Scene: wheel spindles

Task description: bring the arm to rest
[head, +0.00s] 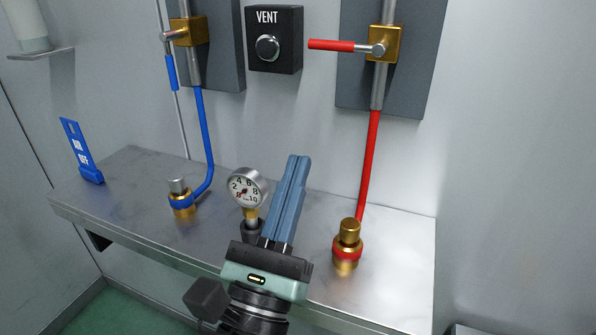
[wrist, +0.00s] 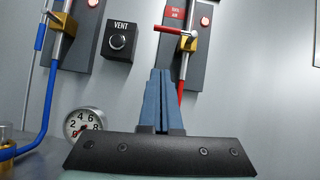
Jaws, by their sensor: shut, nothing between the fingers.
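My gripper (head: 299,160) has blue fingers that are shut with nothing between them. In the head view it is raised over the front of the metal shelf (head: 400,285), pointing up toward the wall. In the wrist view the shut fingers (wrist: 162,75) stand upright in the middle. In the head view the gripper shows between the pressure gauge (head: 247,187) on the left and the brass fitting with a red ring (head: 347,245) on the right. It holds nothing, and I see no contact with either.
A black VENT box with a knob (head: 274,40) is on the wall. A red-handled valve (head: 384,44) is at right, with a red hose (head: 368,165). A blue-handled valve (head: 188,31) is at left, with a blue hose (head: 207,140). A blue tag (head: 82,152) stands at the shelf's left end.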

